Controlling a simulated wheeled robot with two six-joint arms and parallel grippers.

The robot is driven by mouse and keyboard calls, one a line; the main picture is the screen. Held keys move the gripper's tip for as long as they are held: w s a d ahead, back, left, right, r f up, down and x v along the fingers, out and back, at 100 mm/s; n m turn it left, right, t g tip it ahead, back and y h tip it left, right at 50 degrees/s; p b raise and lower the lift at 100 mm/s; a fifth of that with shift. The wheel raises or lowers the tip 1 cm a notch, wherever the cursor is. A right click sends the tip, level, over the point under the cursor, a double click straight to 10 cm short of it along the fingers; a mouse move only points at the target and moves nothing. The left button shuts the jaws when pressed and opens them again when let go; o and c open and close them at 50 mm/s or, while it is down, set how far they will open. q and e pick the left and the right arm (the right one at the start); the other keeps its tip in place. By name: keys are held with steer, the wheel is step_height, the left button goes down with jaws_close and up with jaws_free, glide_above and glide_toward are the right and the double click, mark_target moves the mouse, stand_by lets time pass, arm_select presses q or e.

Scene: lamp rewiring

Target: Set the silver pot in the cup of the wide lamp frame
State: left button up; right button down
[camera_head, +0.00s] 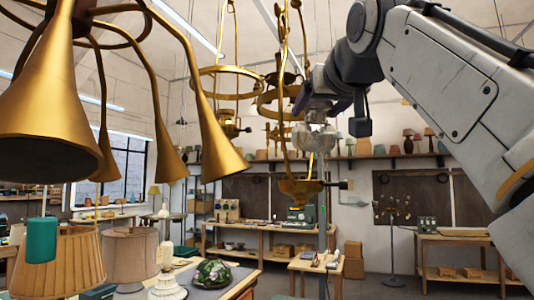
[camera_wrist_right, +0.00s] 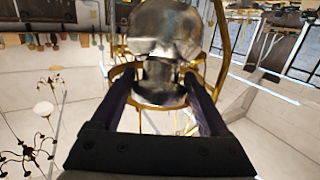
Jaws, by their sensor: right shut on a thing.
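The silver pot (camera_head: 313,137) is a shiny, rounded metal piece. My right gripper (camera_head: 325,100) is shut on it and holds it in the air, in front of a hanging brass lamp frame. In the right wrist view the pot (camera_wrist_right: 163,45) sits between the two dark fingers of the gripper (camera_wrist_right: 166,85), and a brass ring (camera_wrist_right: 122,72) shows behind it. The brass frame has a small cup (camera_head: 300,187) at its bottom, with a dark knob at its right. The pot is above this cup and apart from it. My left gripper is not in view.
A second brass frame (camera_head: 232,71) hangs to the left. A large brass lamp with several cones (camera_head: 50,110) fills the upper left. Workbenches line the back.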

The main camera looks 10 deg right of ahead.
steer(key=w+d+p, duration=0.1)
steer(key=w+p, duration=0.2)
steer(key=w, duration=0.6)
steer(key=w+f+g+p, duration=0.1)
steer(key=f+p, duration=0.1)
steer(key=w+f+g+p, duration=0.1)
steer(key=f+p, duration=0.1)
steer(key=w+f+g+p, duration=0.1)
steer(key=f+p, duration=0.1)
steer(key=shift+w+d+f+g, duration=0.15)
steer(key=shift+w+d+g, duration=0.05)
steer(key=shift+w+g, duration=0.15)
steer(key=shift+w+f, duration=0.1)
steer(key=shift+f, duration=0.25)
steer(key=shift+f, duration=0.15)
steer(key=shift+c, duration=0.2)
jaws_free()
steer(key=shift+o, duration=0.2)
